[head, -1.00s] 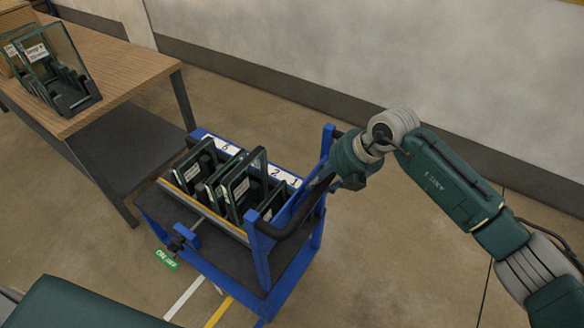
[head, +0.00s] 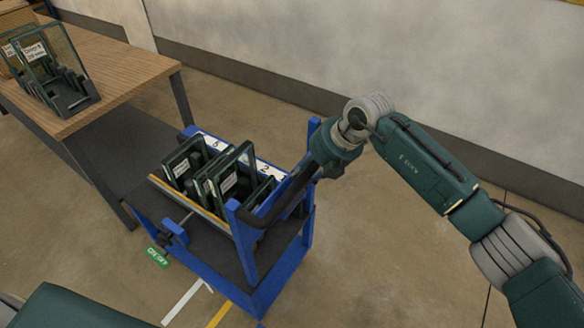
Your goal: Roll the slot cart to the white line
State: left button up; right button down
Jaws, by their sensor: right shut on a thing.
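The slot cart (head: 245,262) is a blue frame on the floor in the middle of the head view. Its upper rack holds several dark-framed panels (head: 222,178) upright in numbered slots. The white line (head: 184,303) lies on the floor at the cart's front left, partly hidden by the cart. My left gripper is not in view.
A wooden table (head: 125,68) with glass panels in a dark stand (head: 68,98) is close to the cart's left. A yellow line (head: 219,314) runs beside the white one. The floor right of the cart is clear.

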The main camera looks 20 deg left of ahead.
jog(key=shift+w+a+r+b, duration=0.1)
jog(key=shift+w+a+b, duration=0.15)
jog(key=shift+a, duration=0.45)
jog(key=shift+w+a+r+b, duration=0.1)
jog(key=shift+w+a+b, duration=0.2)
jog(key=shift+a, duration=0.4)
jog(key=shift+w+a+r+b, duration=0.1)
jog(key=shift+a+b, duration=0.25)
jog(key=shift+a, duration=0.35)
jog(key=shift+d, duration=0.15)
jog(key=shift+a, duration=0.2)
jog(key=w+a+b, duration=0.2)
jog(key=a+b, duration=0.2)
jog(key=a, duration=0.2)
jog(key=shift+r, duration=0.1)
